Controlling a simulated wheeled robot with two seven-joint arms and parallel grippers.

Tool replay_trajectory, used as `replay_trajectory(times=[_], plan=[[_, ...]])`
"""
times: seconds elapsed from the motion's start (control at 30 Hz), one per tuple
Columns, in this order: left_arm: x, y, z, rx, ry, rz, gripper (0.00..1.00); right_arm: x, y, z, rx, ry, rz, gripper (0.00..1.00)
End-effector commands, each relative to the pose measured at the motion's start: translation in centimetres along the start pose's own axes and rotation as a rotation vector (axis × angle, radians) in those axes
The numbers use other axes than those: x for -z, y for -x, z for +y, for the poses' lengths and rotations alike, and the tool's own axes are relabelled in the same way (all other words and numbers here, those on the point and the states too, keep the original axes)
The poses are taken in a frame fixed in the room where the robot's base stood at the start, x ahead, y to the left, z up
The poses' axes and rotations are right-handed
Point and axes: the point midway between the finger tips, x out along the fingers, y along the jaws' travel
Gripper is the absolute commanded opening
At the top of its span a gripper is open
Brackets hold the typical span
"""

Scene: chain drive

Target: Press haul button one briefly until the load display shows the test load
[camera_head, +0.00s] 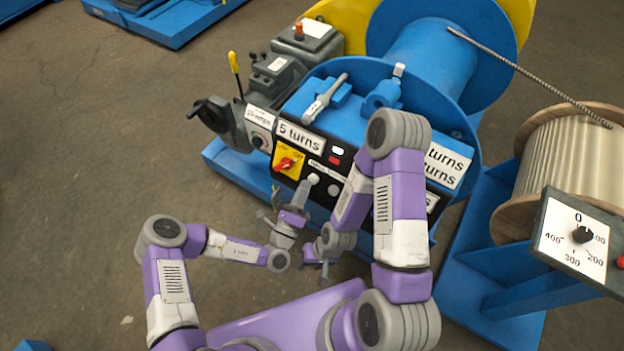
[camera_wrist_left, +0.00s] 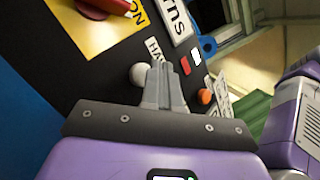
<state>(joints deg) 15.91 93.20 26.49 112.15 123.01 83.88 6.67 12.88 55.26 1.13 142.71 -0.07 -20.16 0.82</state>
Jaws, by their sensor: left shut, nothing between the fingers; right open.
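The black control panel on the blue winch carries a round white button (camera_head: 313,179), also in the left wrist view (camera_wrist_left: 138,75) beside a partly hidden label starting "HA". My left gripper (camera_head: 306,187) is shut and empty, its fingertips (camera_wrist_left: 160,66) right at this button; I cannot tell whether they touch it. A second pale button (camera_head: 334,190) sits to the right. My right gripper (camera_head: 325,265) is open and empty, lower, in front of the winch.
A red rotary switch on a yellow plate (camera_head: 287,161) sits left of the buttons. A dial box (camera_head: 575,240) marked 0 to 400 stands at right, before a cable reel (camera_head: 570,155). My right arm crosses the panel's right part.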

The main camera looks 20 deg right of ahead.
Motion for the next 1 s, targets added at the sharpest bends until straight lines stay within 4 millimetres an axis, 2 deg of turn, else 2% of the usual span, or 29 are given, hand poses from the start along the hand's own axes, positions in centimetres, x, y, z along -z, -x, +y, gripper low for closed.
replay_trajectory(times=[1.0], plan=[[0.44,-0.6,0.43,0.0,0.0,0.0,0.0,0.0,0.0,0.0,0.0,0.0,0.0,0.45]])
